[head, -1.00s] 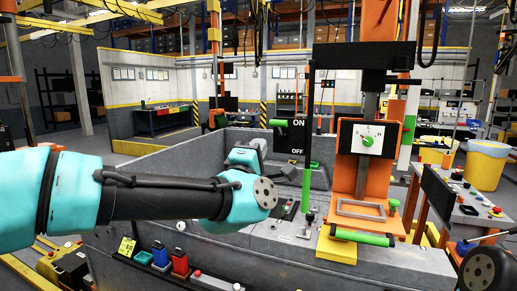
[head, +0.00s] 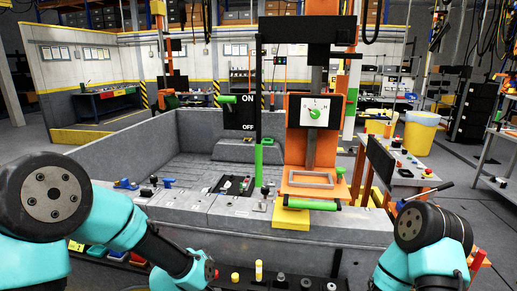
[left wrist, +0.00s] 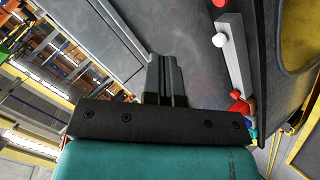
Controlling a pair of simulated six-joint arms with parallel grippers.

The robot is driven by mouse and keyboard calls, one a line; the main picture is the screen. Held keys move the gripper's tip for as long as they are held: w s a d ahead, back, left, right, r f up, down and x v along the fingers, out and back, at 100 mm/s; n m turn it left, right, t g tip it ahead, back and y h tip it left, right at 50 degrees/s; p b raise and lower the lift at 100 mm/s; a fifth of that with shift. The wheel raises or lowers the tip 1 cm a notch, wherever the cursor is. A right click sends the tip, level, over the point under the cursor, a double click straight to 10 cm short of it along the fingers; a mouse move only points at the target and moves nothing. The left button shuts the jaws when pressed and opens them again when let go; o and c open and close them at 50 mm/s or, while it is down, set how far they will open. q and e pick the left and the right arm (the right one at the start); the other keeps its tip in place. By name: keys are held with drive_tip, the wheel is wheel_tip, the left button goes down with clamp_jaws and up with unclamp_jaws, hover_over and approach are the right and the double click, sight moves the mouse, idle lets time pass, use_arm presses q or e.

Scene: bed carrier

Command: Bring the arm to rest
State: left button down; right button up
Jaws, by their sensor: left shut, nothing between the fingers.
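My left arm (head: 100,215) comes in from the left in the head view. It is folded low, and its forearm slopes down to a teal joint near the bottom edge. My left gripper (left wrist: 167,80) shows in the left wrist view with its dark fingers together and nothing between them. A grey panel face lies beyond the fingers, and I cannot tell the exact gap. My right arm (head: 430,240) stands bent at the lower right of the head view. My right gripper does not show in either view.
A grey walled bed (head: 200,140) fills the middle. An orange press frame (head: 308,180) with a dial (head: 314,111) stands on its front ledge, beside an ON/OFF panel (head: 241,112). A green bar (head: 313,204) lies at the front. A yellow bin (head: 420,135) stands back right.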

use_arm(q)
drive_tip(key=s+a+f+m+g, duration=0.2)
drive_tip(key=s+f+g, duration=0.3)
drive_tip(key=s+f, duration=0.7)
drive_tip(key=s+a+f+m+g, duration=0.3)
drive_tip(key=s+f+g, duration=0.2)
drive_tip(key=s+f, duration=0.7)
wheel_tip(320, 180, down, 3)
drive_tip(key=shift+a+r, duration=0.15)
drive_tip(key=shift+a, duration=0.2)
